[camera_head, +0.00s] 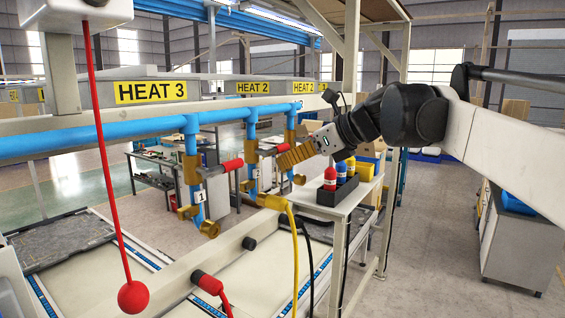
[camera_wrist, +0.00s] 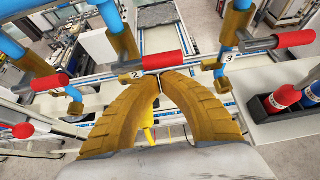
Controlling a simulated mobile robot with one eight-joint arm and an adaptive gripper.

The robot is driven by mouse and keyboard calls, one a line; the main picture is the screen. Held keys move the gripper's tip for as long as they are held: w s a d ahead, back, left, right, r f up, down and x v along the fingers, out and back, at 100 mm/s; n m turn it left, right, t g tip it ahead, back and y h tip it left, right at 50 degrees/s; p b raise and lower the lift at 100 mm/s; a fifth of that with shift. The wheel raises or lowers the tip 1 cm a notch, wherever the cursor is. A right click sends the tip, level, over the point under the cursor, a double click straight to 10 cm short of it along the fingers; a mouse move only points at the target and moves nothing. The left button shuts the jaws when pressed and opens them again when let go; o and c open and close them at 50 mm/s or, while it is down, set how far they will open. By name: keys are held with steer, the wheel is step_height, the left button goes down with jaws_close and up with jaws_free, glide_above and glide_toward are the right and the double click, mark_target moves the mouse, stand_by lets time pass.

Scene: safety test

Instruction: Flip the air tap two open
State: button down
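Air tap two has a brass body and a red handle (camera_wrist: 165,61), beside a tag (camera_wrist: 137,75) marked 2. In the wrist view its handle sticks out sideways just beyond my fingertips. In the head view its brass body (camera_head: 251,152) hangs on the second blue drop pipe, its handle partly hidden by my gripper (camera_head: 284,162). In the wrist view my gripper (camera_wrist: 159,76) has its two ribbed yellow-brown fingers curved together, tips meeting with nothing visible between them. Whether the tips touch the handle I cannot tell.
Tap one's red handle (camera_head: 231,165) is to the left; tap three's red handle (camera_wrist: 294,39) is to the right. A red ball on a cord (camera_head: 133,297) hangs in front at left. A black bin (camera_head: 336,191) with bottles stands on a side table.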

mark_target(284, 148)
steer(key=shift+w+r+n+t+h, duration=0.15)
steer(key=shift+r+n+t+h, duration=0.35)
steer(key=shift+n, duration=0.2)
stand_by(0.3)
step_height(284, 148, up, 2)
steer(key=n+t+h, duration=0.1)
steer(key=n+t, duration=0.2)
steer(key=shift+d+r, duration=0.1)
steer(key=r+n+t, duration=0.2)
steer(key=n, duration=0.1)
steer(key=s+n+t+h, duration=0.1)
steer(key=shift+a+r+b, duration=0.3)
steer(key=shift+a+r, duration=0.1)
stand_by(0.4)
steer(key=shift+s+a+r, duration=0.2)
steer(key=shift+s, duration=0.05)
stand_by(1.6)
steer(key=shift+w, duration=0.1)
